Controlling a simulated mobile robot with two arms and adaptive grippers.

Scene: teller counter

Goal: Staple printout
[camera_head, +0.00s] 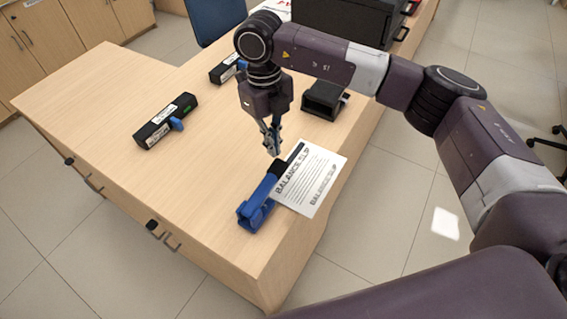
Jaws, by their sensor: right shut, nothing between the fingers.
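A blue stapler (255,207) with a dark end lies on the counter near its front right edge. The white printout (318,184), headed "BALANCE SLIP", lies against the stapler's right side. Whether its edge sits inside the stapler's jaw is too small to tell. My right gripper (273,150) points down, shut and empty, just above and behind the stapler's dark end. I cannot tell whether it touches the stapler. My left gripper does not show.
Two black devices with labels and blue parts, one at the left (166,121) and one at the back (226,69), lie on the wooden counter (90,90). A black stand (322,99) and a dark box (345,20) are behind. The counter's left part is clear.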

